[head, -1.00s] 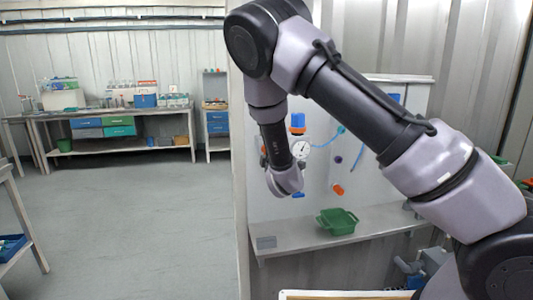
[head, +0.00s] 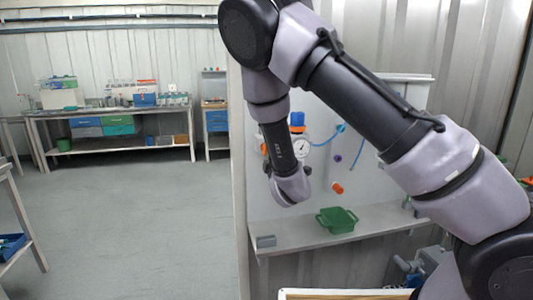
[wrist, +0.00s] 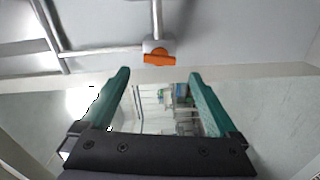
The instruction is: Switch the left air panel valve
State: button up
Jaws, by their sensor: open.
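The air panel (head: 385,205) is a pale upright board behind my arm. A bit of orange (head: 263,149) shows at the left edge of my forearm; the rest is hidden. Another orange valve handle (head: 337,188) sits lower right on the panel. In the wrist view, an orange valve handle (wrist: 160,58) sits crosswise on a grey pipe fitting, just past my fingertips and roughly centred between them. I cannot tell for certain which panel valve it is. My gripper (wrist: 159,73) is open, its green fingers apart with nothing between them. In the head view its fingers are hidden.
A green bin (head: 337,220) stands on the shelf (head: 300,238) below. Blue tubing (head: 326,139) crosses the panel. Open floor (head: 140,220) lies left.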

jog(key=v, duration=0.5)
jog(key=shift+s, duration=0.25)
jog(key=w+d+r+m+g+h, duration=0.1)
jog(key=d+r+m+g+h, duration=0.15)
jog(key=d+r+m, duration=0.4)
jog(key=d+r+m+g+h, duration=0.1)
jog(key=d+r+m+g, duration=0.25)
jog(key=d+m, duration=0.55)
jog(key=s+d+r+m+g, duration=0.1)
jog(key=s+d+r+m, duration=0.1)
jog(key=s, duration=0.6)
jog(key=s+d+r+m+g, duration=0.1)
jog(key=s+d+r+m, duration=0.2)
jog(key=s+d+r, duration=0.2)
jog(key=s+d+r+m+g, duration=0.2)
jog(key=s+d+r+m, duration=0.1)
jog(key=s, duration=0.8)
notch_tip(320, 180, up, 2)
jog(key=shift+s+d+r, duration=0.1)
jog(key=shift+s+d, duration=0.15)
jog(key=shift+d, duration=0.45)
jog(key=shift+y, duration=0.25)
